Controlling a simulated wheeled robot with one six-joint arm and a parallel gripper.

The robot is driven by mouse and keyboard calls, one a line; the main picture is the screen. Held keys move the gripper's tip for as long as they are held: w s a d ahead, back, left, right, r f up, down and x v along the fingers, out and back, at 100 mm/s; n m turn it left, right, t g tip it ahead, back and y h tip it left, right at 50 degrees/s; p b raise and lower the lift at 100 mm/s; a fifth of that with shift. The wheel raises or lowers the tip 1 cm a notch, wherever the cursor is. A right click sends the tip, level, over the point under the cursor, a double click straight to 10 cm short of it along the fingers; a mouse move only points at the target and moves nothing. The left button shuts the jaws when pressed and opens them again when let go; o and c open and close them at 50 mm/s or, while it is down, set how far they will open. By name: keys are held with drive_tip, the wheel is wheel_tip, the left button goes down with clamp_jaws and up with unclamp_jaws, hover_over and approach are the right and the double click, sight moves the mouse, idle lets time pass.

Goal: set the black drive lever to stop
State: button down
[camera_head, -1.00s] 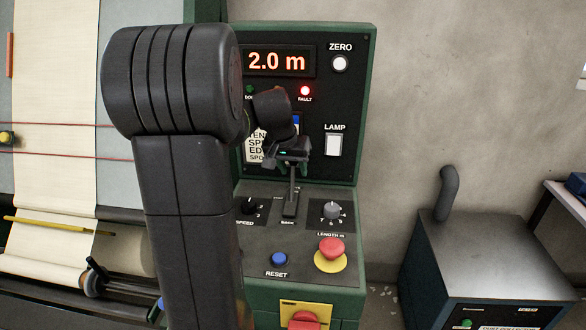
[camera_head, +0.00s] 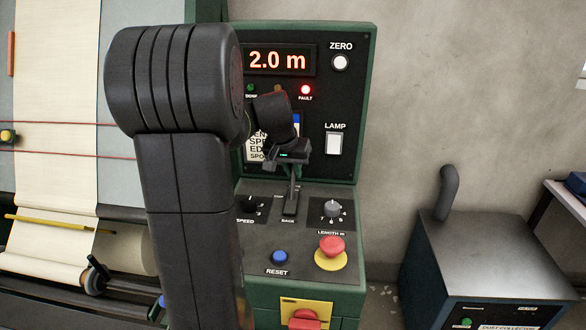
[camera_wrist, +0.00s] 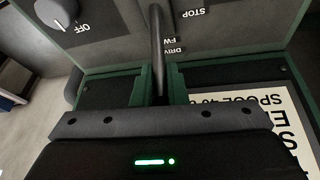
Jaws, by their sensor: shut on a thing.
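The black drive lever (camera_head: 292,195) rises from a slot on the sloped top of the green control console, between the SPEED and LENGTH knobs. My gripper (camera_head: 293,168) is shut on its upper part. In the wrist view the lever's dark shaft (camera_wrist: 157,38) runs between the two green-edged fingers of my gripper (camera_wrist: 160,82). Labels STOP, FWD and DRIVE show beside the shaft there, and BACK shows below the slot in the head view. The lever's top is hidden by my gripper. I cannot tell exactly which mark the lever stands at.
A red mushroom button (camera_head: 331,247) on a yellow base and a blue RESET button (camera_head: 280,257) sit near the lever. The display (camera_head: 277,60) reads 2.0 m, and the red FAULT lamp (camera_head: 306,90) is lit. My arm covers the console's left side.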

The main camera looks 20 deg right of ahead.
drive_tip(key=shift+w+d+r+b, duration=0.1)
drive_tip(key=shift+w+r+b, duration=0.1)
drive_tip(key=shift+b, duration=0.25)
